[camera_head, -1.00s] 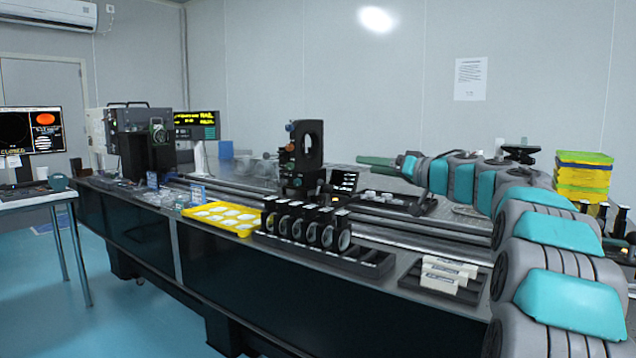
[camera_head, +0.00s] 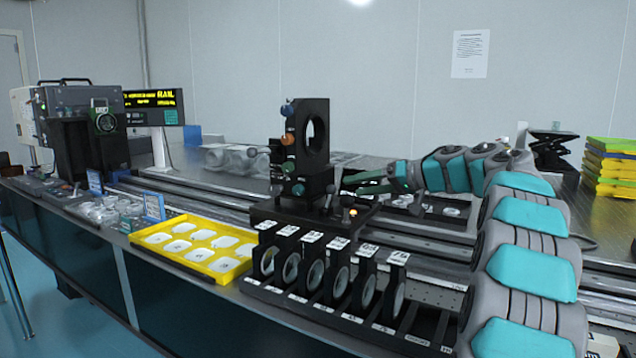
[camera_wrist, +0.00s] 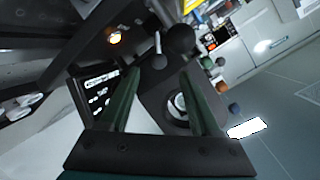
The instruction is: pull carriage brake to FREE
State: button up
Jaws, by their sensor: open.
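The carriage (camera_head: 268,213) is a black block on the rail, carrying a tall black mount with a round opening (camera_head: 292,160) and coloured knobs. A black ball-ended lever (camera_head: 330,190) stands on its near right side. In the wrist view a dark ball knob (camera_wrist: 181,39) and a thin pale lever (camera_wrist: 157,48) show beyond the fingertips. I cannot tell for sure which one is the brake, and no FREE mark is legible. My gripper (camera_head: 362,183), with green fingers, is just right of the mount. In the wrist view my gripper (camera_wrist: 158,75) is open, with nothing clearly between its fingers.
An orange lamp (camera_head: 352,213) glows on the carriage's right. A yellow tray (camera_head: 196,268) and a rack of upright lens holders (camera_head: 325,305) occupy the front edge. Yellow and green bins (camera_head: 608,165) stand at right.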

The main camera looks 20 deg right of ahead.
aim_at(332, 190)
jog(key=shift+w, duration=0.4)
jog(key=shift+w+a+f, duration=0.1)
jog(key=shift+w+a, duration=0.15)
jog(key=x, duration=0.7)
jog(key=shift+s, duration=0.1)
grip_shut()
